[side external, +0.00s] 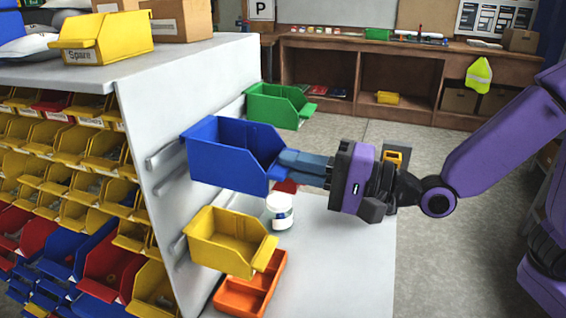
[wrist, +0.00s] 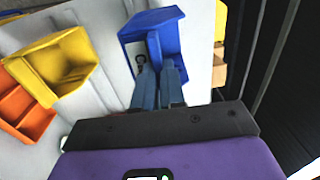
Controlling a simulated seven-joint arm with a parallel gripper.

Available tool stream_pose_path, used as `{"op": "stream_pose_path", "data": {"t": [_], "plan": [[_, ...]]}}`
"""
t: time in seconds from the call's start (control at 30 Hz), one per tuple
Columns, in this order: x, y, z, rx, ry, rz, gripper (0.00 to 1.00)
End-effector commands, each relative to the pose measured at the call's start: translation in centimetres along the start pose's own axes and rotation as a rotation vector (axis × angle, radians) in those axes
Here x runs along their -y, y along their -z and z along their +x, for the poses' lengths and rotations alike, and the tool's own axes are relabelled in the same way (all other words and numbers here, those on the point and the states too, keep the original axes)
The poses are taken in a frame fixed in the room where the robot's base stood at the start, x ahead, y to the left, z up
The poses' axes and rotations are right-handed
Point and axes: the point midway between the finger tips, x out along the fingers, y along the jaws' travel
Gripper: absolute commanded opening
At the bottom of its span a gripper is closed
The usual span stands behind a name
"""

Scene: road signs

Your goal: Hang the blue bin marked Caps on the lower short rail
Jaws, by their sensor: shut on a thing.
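The blue bin (side external: 228,155) is in my gripper (side external: 283,164), whose fingers are shut on its front lip. It is held up beside the grey panel (side external: 150,110), roughly upright with its opening up. The wrist view also shows the blue bin (wrist: 152,28) beyond my fingers (wrist: 158,82), with a small pale label with a dark mark; no word is readable. A short metal rail (side external: 164,156) shows just left of the bin's back, partly hidden by it. I cannot tell whether the bin touches the rail. Another rail (side external: 180,248) shows behind the yellow bin.
A yellow bin (side external: 232,245) hangs below the blue one, and a green bin (side external: 280,106) hangs farther back. A white jar (side external: 279,212) and an orange tray (side external: 248,290) stand on the bench (side external: 345,270) below. The bench right of the jar is clear.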

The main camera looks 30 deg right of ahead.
Motion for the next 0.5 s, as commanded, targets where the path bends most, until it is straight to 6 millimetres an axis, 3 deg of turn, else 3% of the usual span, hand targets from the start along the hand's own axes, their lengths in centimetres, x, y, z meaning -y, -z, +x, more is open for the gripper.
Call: {"op": "stream_pose_path", "data": {"t": [0.5], "plan": [[0.3,0.0,-4.5,0.001,0.002,0.000,0.00]]}}
